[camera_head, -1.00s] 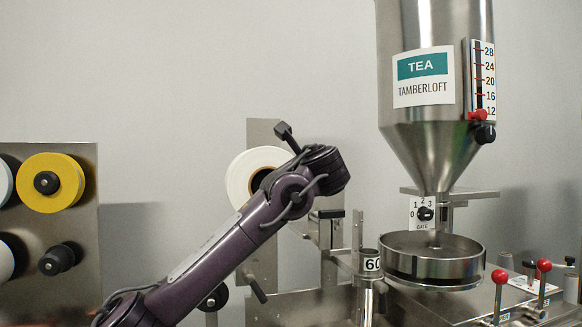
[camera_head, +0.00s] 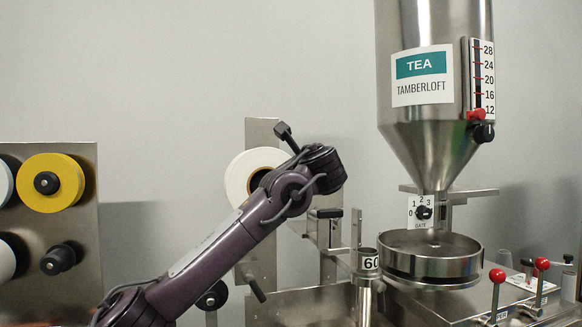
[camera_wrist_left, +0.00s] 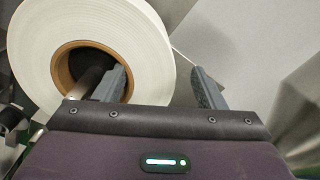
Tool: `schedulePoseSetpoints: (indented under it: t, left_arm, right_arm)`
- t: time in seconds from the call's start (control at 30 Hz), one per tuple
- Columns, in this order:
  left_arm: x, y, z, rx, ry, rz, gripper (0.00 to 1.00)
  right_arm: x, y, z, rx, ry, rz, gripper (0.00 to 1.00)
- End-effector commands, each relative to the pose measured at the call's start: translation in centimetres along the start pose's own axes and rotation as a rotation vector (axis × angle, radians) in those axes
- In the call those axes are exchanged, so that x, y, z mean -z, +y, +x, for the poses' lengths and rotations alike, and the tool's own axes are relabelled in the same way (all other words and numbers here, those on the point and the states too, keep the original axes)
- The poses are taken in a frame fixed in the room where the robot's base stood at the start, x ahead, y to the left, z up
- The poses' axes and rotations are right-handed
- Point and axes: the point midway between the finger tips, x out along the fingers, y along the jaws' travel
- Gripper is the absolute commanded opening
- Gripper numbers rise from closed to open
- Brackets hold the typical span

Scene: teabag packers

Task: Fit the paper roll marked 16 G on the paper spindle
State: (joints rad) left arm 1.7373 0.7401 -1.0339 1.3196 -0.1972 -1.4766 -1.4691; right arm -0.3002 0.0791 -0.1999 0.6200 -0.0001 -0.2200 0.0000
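A white paper roll (camera_head: 239,181) with a brown core stands on edge against an upright metal plate; my left arm partly covers it. It fills the upper left of the left wrist view (camera_wrist_left: 150,50). No 16 G mark is legible on it. A dark rod (camera_wrist_left: 84,82), apparently the paper spindle, shows inside the core. My left gripper (camera_wrist_left: 158,80) is open: one finger overlaps the core opening, the other is beyond the roll's outer edge with a gap. How deep the fingers reach is unclear. My right gripper is out of view.
A metal panel (camera_head: 80,250) at left carries a yellow roll (camera_head: 65,190) and other rolls on pegs. The tea hopper (camera_head: 430,130) stands above a round metal pan (camera_head: 430,265) at right. Red-knobbed levers (camera_head: 497,276) stand at lower right.

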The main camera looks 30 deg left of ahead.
Motion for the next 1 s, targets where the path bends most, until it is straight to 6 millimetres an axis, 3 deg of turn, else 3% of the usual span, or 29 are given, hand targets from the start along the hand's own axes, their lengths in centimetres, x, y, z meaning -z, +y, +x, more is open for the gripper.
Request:
schedulePoseSetpoints:
  t: [0.57,0.67,1.0]
  left_arm:
    - [0.3,0.8,0.4,-0.023,0.000,0.006,0.71]
    - [0.5,0.7,-0.4,-0.019,0.001,0.006,0.71]
    - [0.6,0.1,-6.3,-0.010,0.000,0.007,0.71]
  right_arm:
    - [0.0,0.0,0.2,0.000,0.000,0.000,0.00]
    - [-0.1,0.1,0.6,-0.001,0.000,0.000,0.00]
    - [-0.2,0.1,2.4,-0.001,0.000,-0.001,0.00]
